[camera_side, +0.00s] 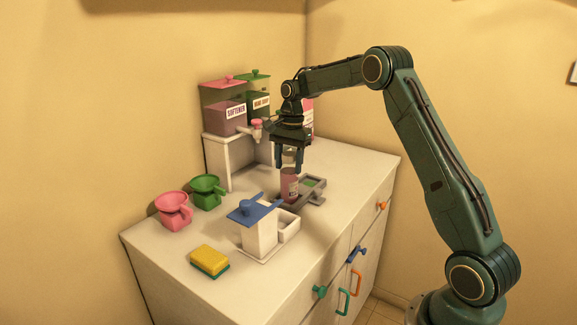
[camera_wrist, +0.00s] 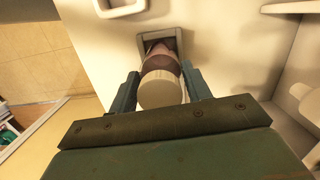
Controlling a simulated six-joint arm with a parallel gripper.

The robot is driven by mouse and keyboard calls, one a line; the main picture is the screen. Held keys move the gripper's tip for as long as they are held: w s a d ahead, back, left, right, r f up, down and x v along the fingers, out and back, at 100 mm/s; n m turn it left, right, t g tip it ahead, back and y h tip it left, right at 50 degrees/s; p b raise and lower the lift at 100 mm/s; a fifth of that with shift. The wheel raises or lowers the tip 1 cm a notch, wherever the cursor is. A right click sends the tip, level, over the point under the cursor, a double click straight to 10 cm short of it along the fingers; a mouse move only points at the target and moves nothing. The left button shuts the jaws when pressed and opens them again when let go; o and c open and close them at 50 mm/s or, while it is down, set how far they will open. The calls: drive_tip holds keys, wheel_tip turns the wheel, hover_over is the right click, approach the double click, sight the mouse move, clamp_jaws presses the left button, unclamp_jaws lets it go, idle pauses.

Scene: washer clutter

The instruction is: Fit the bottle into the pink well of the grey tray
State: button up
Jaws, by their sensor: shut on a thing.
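The bottle (camera_side: 289,188) has a pinkish body with a pale label and a cream cap. It is upright at the left part of the grey tray (camera_side: 316,199). My gripper (camera_side: 289,165) is shut on its upper part from above. In the wrist view the cream cap (camera_wrist: 160,90) sits between my two fingers, with the pinkish body beyond it. The body's far end lies within a square rim (camera_wrist: 145,43) of the tray. I cannot tell how deep it sits. The pink well is not clearly seen.
A white box with a blue lever (camera_side: 258,232) stands in front of the tray. Pink (camera_side: 173,211) and green (camera_side: 207,191) cups and a yellow sponge (camera_side: 210,260) lie left. A dispenser stand (camera_side: 222,160) stands behind. The right counter is clear.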

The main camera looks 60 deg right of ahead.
drive_tip(key=o, duration=1.5)
drive_tip(key=shift+f, duration=0.1)
drive_tip(key=shift+d+r, duration=0.2)
drive_tip(key=shift+r, duration=1.25)
drive_tip(key=shift+d+r, duration=0.15)
drive_tip(key=shift+r, duration=1.3)
